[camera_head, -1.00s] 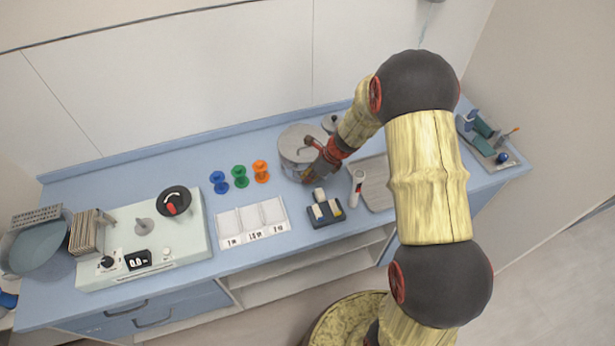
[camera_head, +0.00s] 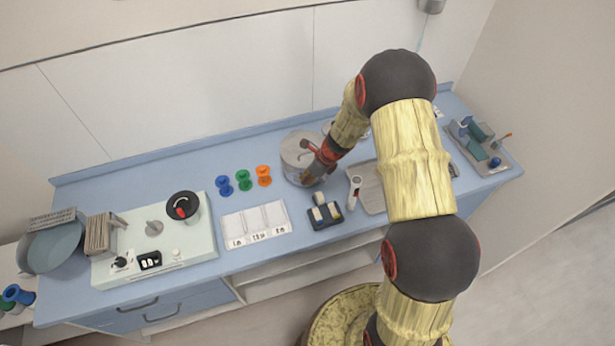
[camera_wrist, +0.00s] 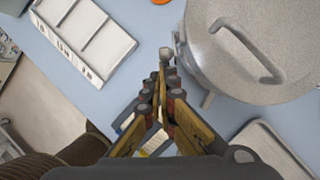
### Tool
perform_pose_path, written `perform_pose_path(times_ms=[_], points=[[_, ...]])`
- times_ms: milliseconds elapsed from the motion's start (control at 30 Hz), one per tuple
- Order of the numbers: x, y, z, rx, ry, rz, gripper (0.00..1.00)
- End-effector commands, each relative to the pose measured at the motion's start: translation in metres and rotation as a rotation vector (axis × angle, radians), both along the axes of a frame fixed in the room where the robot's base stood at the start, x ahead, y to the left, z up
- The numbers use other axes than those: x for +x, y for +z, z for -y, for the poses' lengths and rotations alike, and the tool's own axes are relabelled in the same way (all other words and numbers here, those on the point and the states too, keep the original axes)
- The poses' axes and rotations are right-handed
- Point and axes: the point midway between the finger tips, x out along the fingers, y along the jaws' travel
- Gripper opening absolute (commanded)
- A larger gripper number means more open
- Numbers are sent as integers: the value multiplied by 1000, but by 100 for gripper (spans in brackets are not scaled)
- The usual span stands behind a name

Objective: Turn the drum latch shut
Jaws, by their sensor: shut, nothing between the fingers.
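The drum (camera_head: 296,160) is a round grey metal vessel with a flat lid, standing on the blue counter. In the wrist view the drum (camera_wrist: 285,25) fills the upper right, with a bent bar handle (camera_wrist: 247,50) on its lid. A small grey knob-ended piece (camera_wrist: 166,54), seemingly the latch, sticks out at the drum's left side. My gripper (camera_wrist: 164,76) is shut and empty, its tips right beside that knob; I cannot tell whether they touch. In the head view my gripper (camera_head: 310,178) is at the drum's front right and partly hides it.
A dark block holder (camera_head: 325,214) stands just in front of the drum. A white-handled tool (camera_head: 354,190) and a grey tray (camera_head: 371,192) lie to the right. A white three-part tray (camera_head: 254,224) and coloured spools (camera_head: 243,180) are at the left.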

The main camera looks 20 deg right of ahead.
Motion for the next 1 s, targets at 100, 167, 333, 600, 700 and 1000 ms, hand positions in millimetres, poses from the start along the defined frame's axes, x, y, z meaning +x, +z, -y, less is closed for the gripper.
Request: perform_pose_path(times_ms=[100, 167, 333, 600, 700, 1000], points=[[2, 6, -3, -39, 6, -33, 0], [2, 8, -4, -57, 5, -51, 0], [3, 12, -4, -55, 0, -50, 0], [9, 22, -11, -54, 0, -49, 0], [12, 25, -15, -54, 0, -49, 0], [23, 34, -27, -55, 1, -49, 0]])
